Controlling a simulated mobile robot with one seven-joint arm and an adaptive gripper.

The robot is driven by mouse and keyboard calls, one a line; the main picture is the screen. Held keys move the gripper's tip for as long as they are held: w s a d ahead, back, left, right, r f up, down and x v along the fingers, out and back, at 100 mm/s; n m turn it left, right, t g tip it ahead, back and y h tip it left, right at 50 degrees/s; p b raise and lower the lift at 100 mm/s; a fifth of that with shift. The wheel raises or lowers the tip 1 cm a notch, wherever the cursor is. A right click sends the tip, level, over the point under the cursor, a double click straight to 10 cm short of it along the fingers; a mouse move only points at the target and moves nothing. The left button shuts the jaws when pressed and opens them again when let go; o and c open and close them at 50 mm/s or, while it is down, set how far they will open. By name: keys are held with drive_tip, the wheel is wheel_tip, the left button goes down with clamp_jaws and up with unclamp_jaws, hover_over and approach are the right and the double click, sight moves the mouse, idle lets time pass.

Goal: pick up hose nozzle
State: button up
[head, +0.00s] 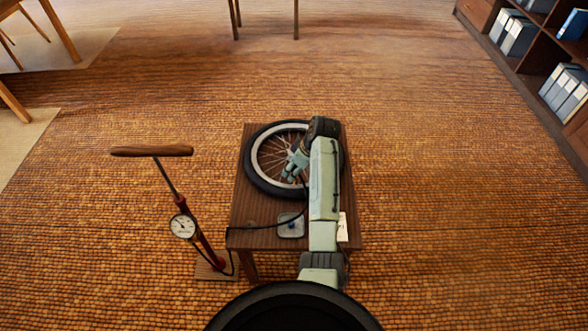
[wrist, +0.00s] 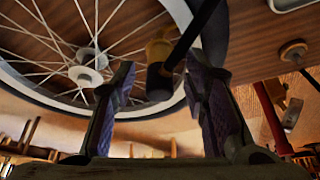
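My gripper (head: 293,168) is over the bicycle wheel (head: 252,172) on a small wooden table (head: 248,217). In the wrist view my gripper (wrist: 160,68) has its two fingers spread apart. The hose nozzle (wrist: 159,82), a black cylinder with a brass-coloured part, shows between the fingertips, with clear gaps to both. A black hose (wrist: 190,36) leads up and right from it in that view. I cannot tell whether the nozzle is level with the fingertips or beyond them. In the head view my gripper and arm hide the nozzle.
A floor pump (head: 183,207) with a wooden handle and dial gauge stands left of the table. The hose crosses the table's front. A grey pad (head: 291,225) and white card (head: 342,226) lie near the front edge. A shelf (head: 498,53) stands far right; surrounding floor is clear.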

clamp_jaws()
idle(0.3)
drive_tip(key=shift+r, duration=0.2)
drive_tip(key=shift+r, duration=0.25)
drive_tip(key=shift+s+a+r+b, duration=0.2)
drive_tip(key=shift+r+b, duration=0.2)
drive_tip(key=shift+r, duration=0.25)
drive_tip(key=shift+s+a+r+b, duration=0.1)
drive_tip(key=shift+s+r+b, duration=0.1)
drive_tip(key=shift+r+b, duration=0.3)
drive_tip(key=s+a+r+b, duration=0.2)
drive_tip(key=s+a, duration=0.6)
drive_tip(key=s, duration=0.4)
drive_tip(key=shift+s, duration=0.4)
